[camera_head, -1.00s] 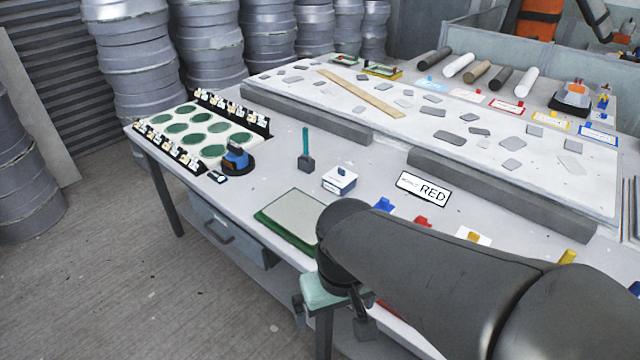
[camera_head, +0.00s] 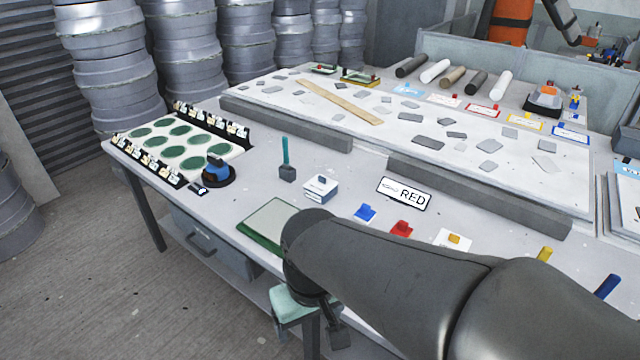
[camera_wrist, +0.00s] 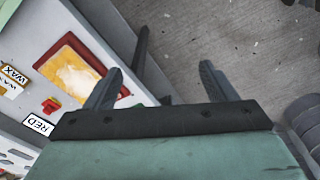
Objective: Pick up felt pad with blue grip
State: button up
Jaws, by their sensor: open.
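My gripper (camera_head: 309,333) hangs at the table's front edge, pointing down, apart from these pieces. In the wrist view my gripper (camera_wrist: 160,86) is open and empty, with floor and table edge beyond it. The blue grip does not show there.
A green-edged tray (camera_head: 270,222) lies left of my arm, partly covered by it. The wrist view shows a red-framed tray (camera_wrist: 118,93) near the gripper. Open floor (camera_head: 120,290) lies at the left.

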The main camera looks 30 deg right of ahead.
jog(key=shift+w, duration=0.1)
jog(key=m+t+h+b, duration=0.1)
jog(key=m+h+b, duration=0.45)
jog(key=m, duration=0.75)
send_over(366, 205)
jog(key=s+a+b, duration=0.1)
jog(key=s+a, duration=0.1)
jog(key=a, duration=0.3)
notch_tip(366, 205, down, 8)
jog(key=f+y, duration=0.1)
jog(key=shift+y, duration=0.25)
jog(key=p+x, duration=0.2)
jog(key=x, duration=0.8)
jog(key=shift+d+f, duration=0.2)
jog(key=shift+d, duration=0.05)
jog(key=shift+p+x, duration=1.3)
jog(key=shift+x, duration=1.55)
jog(key=shift+s+a+f, duration=0.1)
jog(key=shift+s, duration=0.1)
jog(key=c, duration=1.1)
